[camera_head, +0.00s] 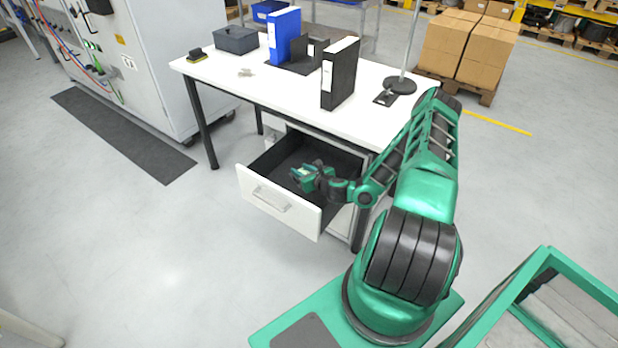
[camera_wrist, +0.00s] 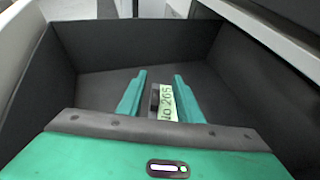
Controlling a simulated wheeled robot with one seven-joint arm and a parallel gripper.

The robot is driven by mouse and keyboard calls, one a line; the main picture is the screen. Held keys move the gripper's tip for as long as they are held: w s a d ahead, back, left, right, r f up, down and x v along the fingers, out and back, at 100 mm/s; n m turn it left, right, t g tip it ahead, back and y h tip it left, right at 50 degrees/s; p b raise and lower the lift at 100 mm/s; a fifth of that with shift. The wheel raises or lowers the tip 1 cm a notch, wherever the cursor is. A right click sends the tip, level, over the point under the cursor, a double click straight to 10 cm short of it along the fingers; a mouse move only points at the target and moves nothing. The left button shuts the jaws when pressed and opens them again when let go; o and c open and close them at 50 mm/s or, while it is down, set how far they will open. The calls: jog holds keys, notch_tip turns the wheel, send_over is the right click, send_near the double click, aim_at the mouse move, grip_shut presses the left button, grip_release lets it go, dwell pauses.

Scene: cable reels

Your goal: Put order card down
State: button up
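The order card (camera_wrist: 168,103) is pale green with dark print reading "No 265" and has a dark strip along its left side. In the wrist view it shows between the two green fingers of my gripper (camera_wrist: 159,84), close to the right finger, with a narrow gap on the left. My gripper (camera_head: 300,173) is down inside the open drawer (camera_head: 262,209) and looks open around the card. I cannot tell whether the card rests on the drawer floor (camera_wrist: 95,84). In the head view the card cannot be made out.
The white desk (camera_head: 236,74) stands above the drawer. On it are a blue binder (camera_head: 284,38), a black binder (camera_head: 340,76), a grey box (camera_head: 236,40) and a stand base (camera_head: 400,85). The drawer's dark walls surround my gripper closely. The drawer otherwise looks empty.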

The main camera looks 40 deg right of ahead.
jog(key=d+v, duration=0.1)
jog(key=v, duration=0.8)
jog(key=s+a+r+n+g+y, duration=0.35)
jog(key=a+r+n, duration=0.25)
jog(key=n, duration=0.4)
jog(key=s+a+r+n+g+y, duration=0.25)
jog(key=a+r+n+g, duration=0.2)
jog(key=n, duration=0.55)
jog(key=s+d+r+n+g+h, duration=0.1)
jog(key=s+r+n+g+h, duration=0.4)
jog(key=s+r, duration=2.2)
jog(key=s+n, duration=0.1)
jog(key=n, duration=0.4)
jog(key=shift+s+d, duration=0.2)
jog(key=shift+d, duration=0.2)
jog(key=shift+w+f+g, duration=0.25)
jog(key=shift+w+g, duration=0.05)
jog(key=shift+w, duration=0.3)
